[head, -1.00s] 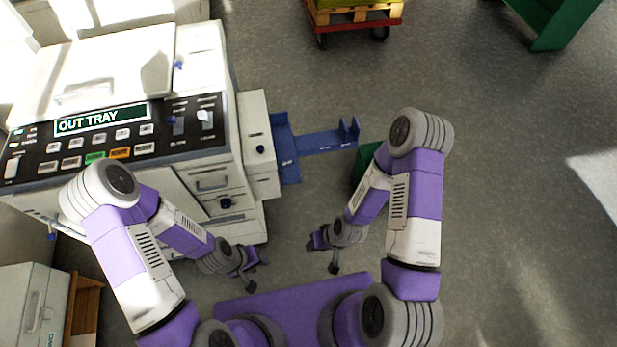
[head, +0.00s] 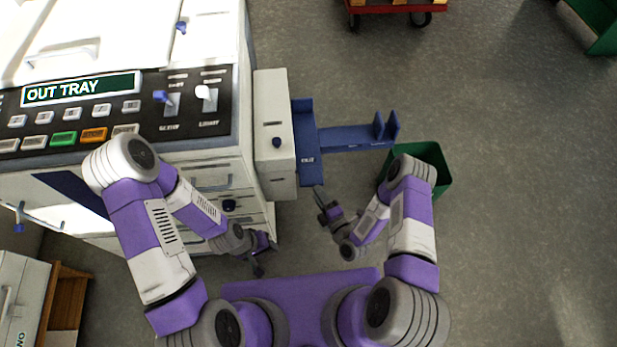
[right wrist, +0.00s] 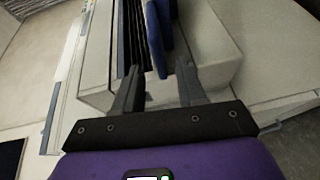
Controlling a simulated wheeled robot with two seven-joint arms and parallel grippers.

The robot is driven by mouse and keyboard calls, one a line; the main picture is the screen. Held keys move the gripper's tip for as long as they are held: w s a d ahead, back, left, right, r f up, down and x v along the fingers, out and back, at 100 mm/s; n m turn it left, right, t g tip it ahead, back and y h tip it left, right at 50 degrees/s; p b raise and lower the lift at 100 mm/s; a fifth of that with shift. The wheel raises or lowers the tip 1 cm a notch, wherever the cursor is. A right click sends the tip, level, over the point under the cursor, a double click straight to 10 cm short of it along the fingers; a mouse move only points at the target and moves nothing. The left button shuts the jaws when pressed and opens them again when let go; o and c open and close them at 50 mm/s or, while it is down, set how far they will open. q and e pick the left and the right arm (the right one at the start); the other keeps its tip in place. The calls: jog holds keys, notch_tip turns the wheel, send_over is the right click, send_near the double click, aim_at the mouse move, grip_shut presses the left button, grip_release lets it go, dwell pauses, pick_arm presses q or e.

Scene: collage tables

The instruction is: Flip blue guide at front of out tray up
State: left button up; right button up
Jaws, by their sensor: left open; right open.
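The blue out tray (head: 307,170) sticks out from the right side of the white machine (head: 276,165). A narrow blue arm (head: 348,138) runs right from it. Upright blue plates (head: 391,126) stand at the arm's outer end; I cannot tell which part is the front guide. My right gripper (head: 320,197) is open and empty just below the tray's near edge in the head view. In the right wrist view, a blue edge (right wrist: 157,40) lies beyond and between the open fingertips (right wrist: 160,82); contact is not visible. My left gripper (head: 266,258) is open, below the machine's lower right corner.
A control panel with an OUT TRAY display (head: 80,89), buttons and levers tops the machine. A green bin (head: 436,165) stands on the floor beside my right arm. A red cart (head: 395,7) is at the back.

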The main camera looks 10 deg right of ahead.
aim_at(309, 179)
jog(key=b+x, duration=0.2)
jog(key=x, duration=0.5)
jog(key=shift+w+r, duration=0.1)
jog(key=shift+w, duration=0.05)
grip_shut()
